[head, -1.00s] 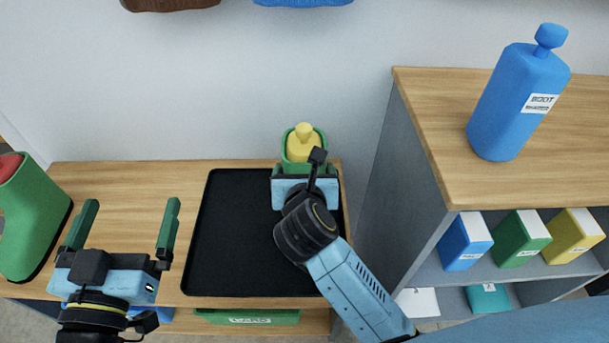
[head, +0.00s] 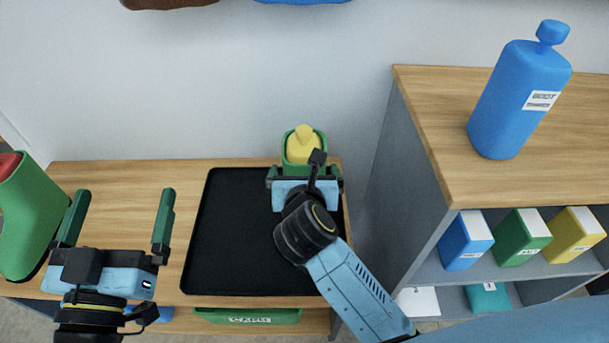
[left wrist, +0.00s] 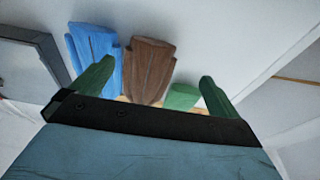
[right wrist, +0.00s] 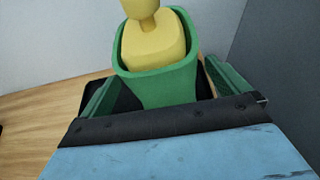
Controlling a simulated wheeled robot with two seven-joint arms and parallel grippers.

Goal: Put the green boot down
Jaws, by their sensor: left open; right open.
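A green boot (head: 290,158) with a yellow bottle (head: 303,146) in its top stands upright at the back right corner of the black tray (head: 235,235). Its foot is hidden behind my right gripper (head: 304,176). That gripper is open, with a finger on each side of the boot. In the right wrist view the boot (right wrist: 165,85) rises between the spread fingers, with the yellow bottle (right wrist: 155,45) in it. My left gripper (head: 117,215) is open and empty over the wooden table. A second green boot (head: 30,220) with something red in it stands at the far left.
The wooden table (head: 130,185) is bare left of the tray. At the right, a higher grey shelf unit (head: 400,160) carries a blue bottle (head: 515,100) on top and several boxes below. Blue (left wrist: 95,58) and brown (left wrist: 148,68) objects are beyond my left gripper.

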